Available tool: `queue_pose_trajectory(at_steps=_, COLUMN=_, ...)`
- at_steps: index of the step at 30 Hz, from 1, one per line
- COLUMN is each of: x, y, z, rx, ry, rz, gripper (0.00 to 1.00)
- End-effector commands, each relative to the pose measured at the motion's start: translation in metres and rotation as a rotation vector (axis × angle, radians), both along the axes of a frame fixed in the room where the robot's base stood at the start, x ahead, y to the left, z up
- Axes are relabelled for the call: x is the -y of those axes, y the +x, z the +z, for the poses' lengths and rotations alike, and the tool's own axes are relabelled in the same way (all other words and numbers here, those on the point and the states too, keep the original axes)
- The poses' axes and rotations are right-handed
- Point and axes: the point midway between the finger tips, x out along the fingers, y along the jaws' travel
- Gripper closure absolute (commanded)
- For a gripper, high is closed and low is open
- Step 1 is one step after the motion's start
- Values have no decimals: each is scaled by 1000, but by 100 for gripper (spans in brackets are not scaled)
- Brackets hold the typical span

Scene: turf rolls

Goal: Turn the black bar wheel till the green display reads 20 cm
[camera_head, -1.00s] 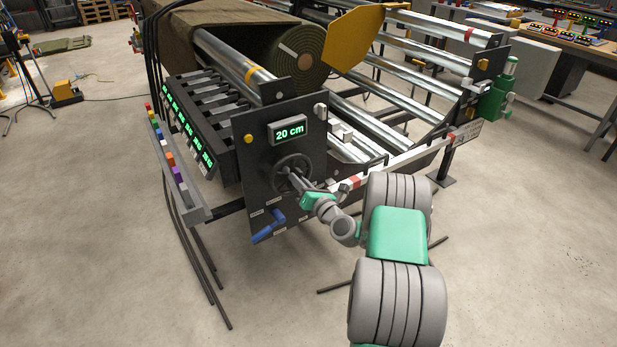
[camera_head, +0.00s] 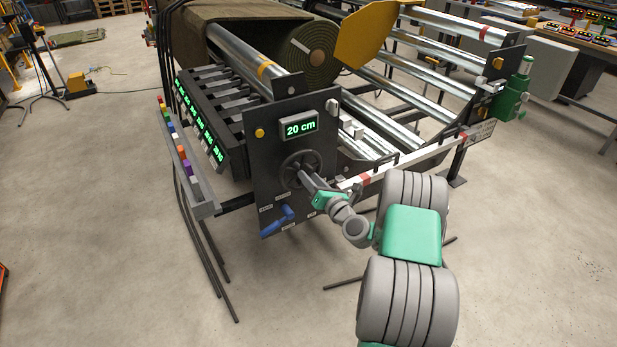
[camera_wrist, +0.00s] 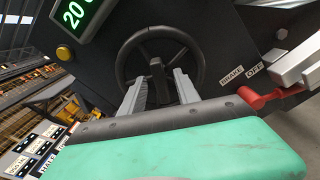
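The black bar wheel (camera_head: 285,174) is on the dark end panel of the machine. It also shows in the wrist view (camera_wrist: 121,65), with a bar across its hub. The green display (camera_head: 300,128) above it reads 20 cm. Its edge shows in the wrist view (camera_wrist: 78,15), partly cut off. My gripper (camera_head: 308,178) is at the wheel. In the wrist view its two fingers (camera_wrist: 160,85) stand apart on either side of the bar, with small gaps seeming to show. The fingertips' contact with the bar is hard to make out.
A blue lever (camera_head: 278,219) sits low on the panel. A red handle (camera_wrist: 268,98) by a BRAKE OFF label is close right of my gripper. A yellow button (camera_head: 259,133) is left of the display. Open floor lies in front of the machine.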

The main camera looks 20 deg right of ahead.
Motion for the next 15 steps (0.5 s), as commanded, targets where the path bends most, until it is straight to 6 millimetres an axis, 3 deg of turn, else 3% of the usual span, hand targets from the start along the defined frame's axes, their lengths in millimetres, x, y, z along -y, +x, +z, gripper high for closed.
queue_pose_trajectory(at_steps=7, x=7, y=-50, z=-1, rx=-3, ry=4, rz=-3, gripper=62)
queue_pose_trajectory(at_steps=15, x=7, y=-64, z=0, rx=-1, ry=0, rz=1, gripper=62)
